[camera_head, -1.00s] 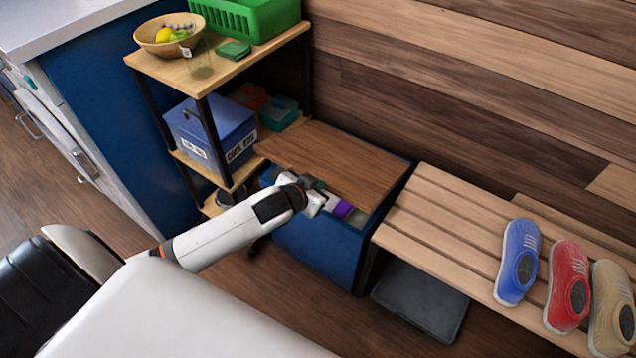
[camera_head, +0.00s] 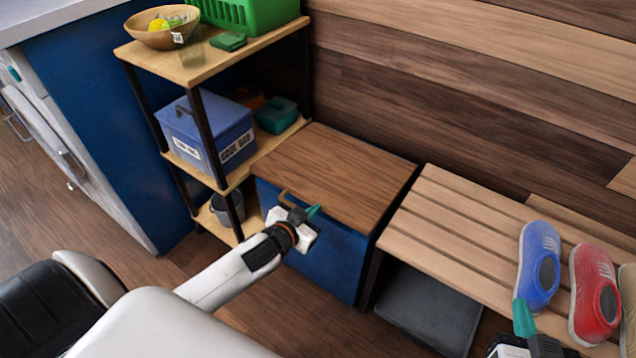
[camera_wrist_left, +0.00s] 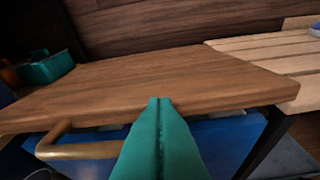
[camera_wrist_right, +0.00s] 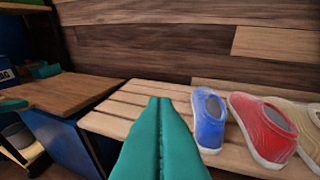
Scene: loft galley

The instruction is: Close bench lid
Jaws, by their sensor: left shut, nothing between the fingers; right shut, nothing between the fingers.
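The brown wooden bench lid (camera_head: 335,175) lies over the blue bench box (camera_head: 328,262), looking almost flat. In the left wrist view a narrow dark gap with pale bits shows under the lid's front edge (camera_wrist_left: 190,98). A bronze handle (camera_head: 292,199) sits at the lid's front left. It also shows in the left wrist view (camera_wrist_left: 80,150). My left gripper (camera_head: 313,211) is shut and empty at the lid's front edge, its teal fingertips overlapping that edge; contact cannot be told. My right gripper (camera_head: 521,312) is shut and empty near the slatted bench's front.
A slatted bench (camera_head: 440,215) with blue (camera_head: 540,265) and red (camera_head: 596,295) shoes and a beige one stands right of the box. A dark grey mat (camera_head: 430,305) lies under the slats.

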